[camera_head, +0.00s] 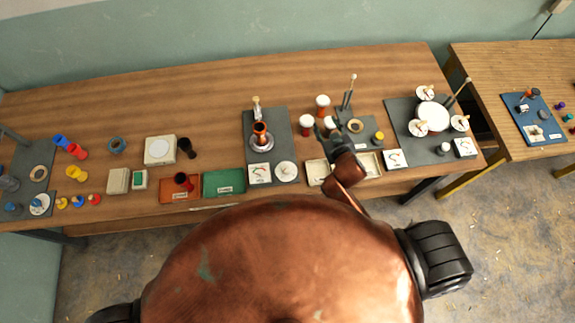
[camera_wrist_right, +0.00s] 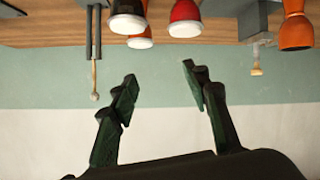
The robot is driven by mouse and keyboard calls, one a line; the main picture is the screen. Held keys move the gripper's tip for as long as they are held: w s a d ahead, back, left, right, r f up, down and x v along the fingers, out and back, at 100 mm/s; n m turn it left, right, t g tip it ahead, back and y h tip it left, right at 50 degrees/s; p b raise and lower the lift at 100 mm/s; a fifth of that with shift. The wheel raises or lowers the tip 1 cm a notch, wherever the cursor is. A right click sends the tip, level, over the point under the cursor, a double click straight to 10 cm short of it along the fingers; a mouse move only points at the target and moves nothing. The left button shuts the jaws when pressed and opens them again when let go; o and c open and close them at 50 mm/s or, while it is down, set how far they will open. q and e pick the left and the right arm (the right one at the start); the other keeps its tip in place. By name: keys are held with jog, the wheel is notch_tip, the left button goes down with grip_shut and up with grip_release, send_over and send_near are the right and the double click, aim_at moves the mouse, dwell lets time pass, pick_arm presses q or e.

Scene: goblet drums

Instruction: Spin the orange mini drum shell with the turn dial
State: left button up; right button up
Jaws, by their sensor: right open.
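A white round dial (camera_head: 287,171), which looks like the turn dial, sits at that board's front right corner, beside a gauge card (camera_head: 260,172). My right gripper (camera_head: 328,126) is open and empty, to the right of the shell and apart from it. In the right wrist view its two fingers (camera_wrist_right: 158,85) are spread with nothing between them. An orange shell (camera_wrist_right: 296,30) shows there at the upper right, upside down. My left gripper is not in view.
White-topped drums (camera_head: 322,102) (camera_head: 306,121) stand close to my right gripper. A rod on a stand (camera_head: 350,92) rises behind it. Cream trays (camera_head: 316,172) lie near the front edge. Green (camera_head: 223,183) and orange (camera_head: 180,190) trays lie left of the dial. The table's back left is clear.

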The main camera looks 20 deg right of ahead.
jog(key=w+a+r+n+t+y, duration=0.45)
jog(key=w+a+r, duration=0.25)
jog(key=a+r, duration=0.35)
jog(key=s+a+r+n+g+y, duration=0.25)
jog(key=a+n+y, duration=0.25)
jog(key=a, duration=0.4)
jog(key=s+a+r+n+g+y, duration=0.1)
jog(key=a+r+n+g+y, duration=0.15)
jog(key=a+n+y, duration=0.5)
jog(key=s+a+f+n+g+h, duration=0.25)
jog(key=s+a+f+g, duration=0.3)
jog(key=f+g, duration=0.3)
jog(key=n+g+h, duration=0.2)
jog(key=g+h, duration=0.4)
jog(key=h, duration=0.4)
send_near(287, 168)
jog(key=f, duration=0.1)
jog(key=x, duration=0.4)
jog(key=p+x, duration=0.1)
jog(key=x, duration=0.2)
jog(key=shift+s+a+f, duration=0.2)
jog(key=shift+a+f, duration=0.05)
jog(key=shift+a, duration=0.05)
jog(key=shift+c, duration=0.5)
